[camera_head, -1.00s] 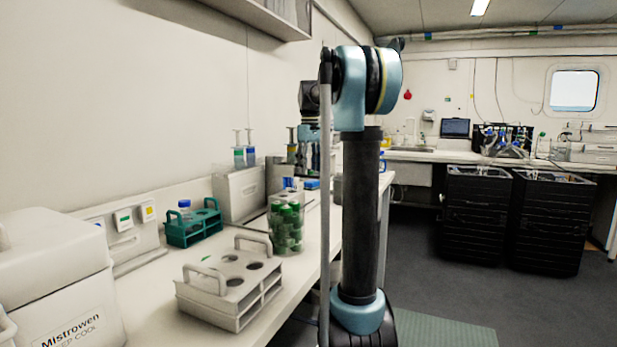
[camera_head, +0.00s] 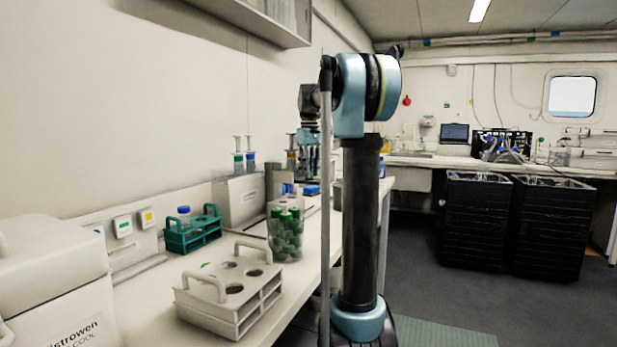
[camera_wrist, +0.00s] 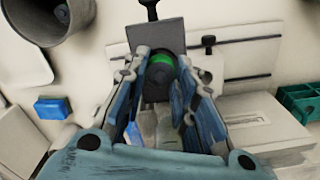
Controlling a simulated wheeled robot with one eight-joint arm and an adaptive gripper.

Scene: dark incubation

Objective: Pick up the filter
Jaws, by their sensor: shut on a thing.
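My gripper (camera_wrist: 165,62) is shut on a small round dark piece with a green band (camera_wrist: 160,72), which I take to be the filter. The piece sits between the fingertips, in front of a grey block. Its lower side is partly hidden by the fingers. In the head view my gripper (camera_head: 309,168) points down over the far part of the left bench, and the held piece is too small to make out there.
Syringes (camera_head: 244,158) stand in a grey holder (camera_head: 240,200) left of my gripper. A jar with green caps (camera_head: 285,240), a white rack (camera_head: 228,308) and a teal rack (camera_head: 192,238) stand nearer. A blue block (camera_wrist: 53,108) lies left in the wrist view.

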